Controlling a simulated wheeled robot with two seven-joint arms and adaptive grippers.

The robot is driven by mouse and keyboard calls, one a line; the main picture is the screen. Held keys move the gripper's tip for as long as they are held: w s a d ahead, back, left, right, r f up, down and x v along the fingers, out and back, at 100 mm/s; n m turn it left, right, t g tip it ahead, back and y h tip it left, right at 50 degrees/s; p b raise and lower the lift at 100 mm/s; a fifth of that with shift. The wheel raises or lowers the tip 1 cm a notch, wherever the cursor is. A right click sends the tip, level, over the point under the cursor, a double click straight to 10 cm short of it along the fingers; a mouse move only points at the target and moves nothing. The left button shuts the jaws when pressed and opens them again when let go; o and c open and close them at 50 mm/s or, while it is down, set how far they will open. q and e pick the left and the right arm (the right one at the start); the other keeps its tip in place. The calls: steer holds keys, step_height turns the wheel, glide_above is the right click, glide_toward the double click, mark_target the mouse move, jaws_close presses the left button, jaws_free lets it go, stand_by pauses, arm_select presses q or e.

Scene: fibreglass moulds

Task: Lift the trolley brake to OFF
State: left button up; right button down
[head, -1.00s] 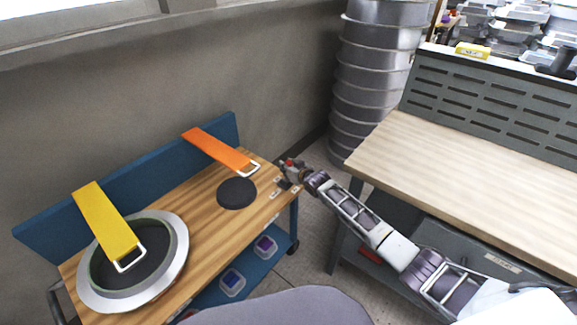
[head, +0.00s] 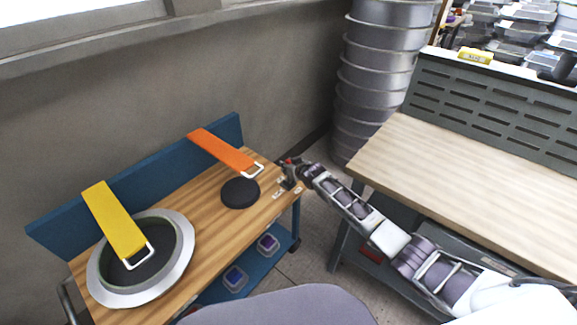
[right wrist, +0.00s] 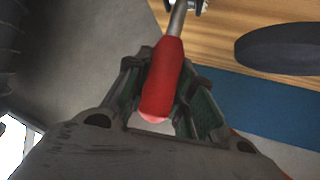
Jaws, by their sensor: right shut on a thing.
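The trolley (head: 218,222) has a wooden top and a blue back panel. Its brake lever has a red grip (right wrist: 163,80) on a metal rod, seen in the right wrist view. My right gripper (head: 287,168) is at the right end of the trolley top. In the right wrist view it is shut on the red grip, with a finger on each side (right wrist: 160,100). Small pale labels (head: 279,195) lie on the wood by the lever; their text is too small to read. My left gripper is not in view.
A black disc (head: 240,193) and an orange strap (head: 222,150) are close to the lever. A yellow strap (head: 113,218) hangs over a metal ring mould (head: 182,262). A wooden workbench (head: 450,175) stands right; stacked metal drums (head: 375,75) stand behind.

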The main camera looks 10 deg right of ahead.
stand_by(0.5)
steer(key=c, duration=1.2)
jaws_free()
steer(key=shift+w+a, duration=0.1)
steer(key=v, duration=1.2)
